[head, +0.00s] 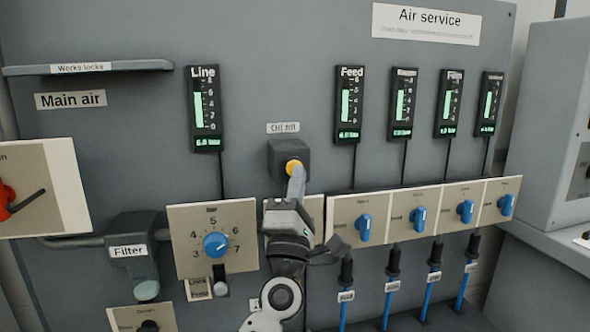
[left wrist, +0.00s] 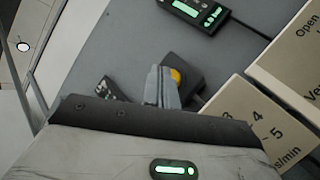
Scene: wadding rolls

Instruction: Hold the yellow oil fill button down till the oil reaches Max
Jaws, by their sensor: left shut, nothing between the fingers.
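The yellow oil fill button (head: 293,164) sits on a dark box (head: 284,152) under the "Oil fill" label, on the grey panel. My left gripper (head: 297,174) is shut and empty, its fingertips pointing up at the button and overlapping its lower edge. In the left wrist view the button (left wrist: 175,75) shows beside the closed fingertips (left wrist: 164,72). I cannot tell whether they touch it or whether it is pressed in. I see no oil level or Max mark; my arm covers the panel below the button. My right gripper is not in view.
A pressure dial (head: 216,245) and the filter (head: 132,252) are left of my arm. Several blue knobs, including this one (head: 363,229), are to the right, with blue hoses below. The Line gauge (head: 204,108) and other gauges are above. A narrow shelf (head: 90,70) juts out upper left.

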